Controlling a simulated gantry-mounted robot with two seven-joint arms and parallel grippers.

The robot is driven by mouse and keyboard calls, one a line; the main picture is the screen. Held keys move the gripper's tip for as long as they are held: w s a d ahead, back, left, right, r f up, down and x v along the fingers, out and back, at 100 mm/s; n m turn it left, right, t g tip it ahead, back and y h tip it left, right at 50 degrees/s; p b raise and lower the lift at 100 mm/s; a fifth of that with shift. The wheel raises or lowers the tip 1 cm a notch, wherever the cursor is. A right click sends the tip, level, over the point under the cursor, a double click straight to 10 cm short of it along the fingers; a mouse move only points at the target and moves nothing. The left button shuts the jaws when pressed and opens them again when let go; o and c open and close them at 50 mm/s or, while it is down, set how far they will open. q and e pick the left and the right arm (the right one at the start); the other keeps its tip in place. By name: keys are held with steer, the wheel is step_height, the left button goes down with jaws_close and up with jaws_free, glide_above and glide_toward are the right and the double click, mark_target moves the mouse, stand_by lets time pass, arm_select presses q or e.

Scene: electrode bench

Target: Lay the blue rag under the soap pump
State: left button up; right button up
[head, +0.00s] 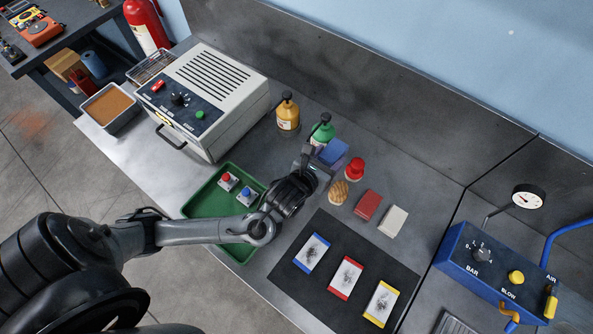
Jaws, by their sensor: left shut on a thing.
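A blue rag (333,151), looking like a folded block, is at the tip of my left gripper (316,160). The gripper is shut on it, and the fingers partly hide its near side. Two pump bottles with black heads stand against the back of the bench: an amber one (288,117) to the left and a green one (323,134) right behind the rag. I cannot tell which is the soap pump. The rag overlaps the green bottle's lower part in the picture; I cannot tell whether they touch. My right gripper is not in view.
A red-topped item (354,170), a tan brush-like item (338,193), a red block (367,205) and a white block (393,221) stand to the right. A green tray (203,203) lies under my left arm. A black mat (324,228) holds three cards. A large grey-white box (215,86) stands left.

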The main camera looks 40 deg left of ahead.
arm_select(q)
steer(key=s+a+f, duration=0.1)
steer(key=a, duration=0.1)
steer(key=s+a+f, duration=0.3)
steer(key=a+f, duration=0.1)
steer(key=a, duration=0.1)
steer(key=shift+s+a+b, duration=0.1)
steer(key=shift+s+b, duration=0.2)
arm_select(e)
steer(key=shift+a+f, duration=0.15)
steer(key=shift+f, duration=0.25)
arm_select(q)
steer(key=shift+f+b, duration=0.35)
steer(key=shift+f, duration=1.65)
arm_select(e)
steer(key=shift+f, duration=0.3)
arm_select(q)
steer(key=shift+f, duration=0.15)
steer(key=shift+f, duration=0.4)
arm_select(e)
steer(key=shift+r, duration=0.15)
arm_select(q)
steer(key=shift+f, duration=0.1)
steer(key=o, duration=1)
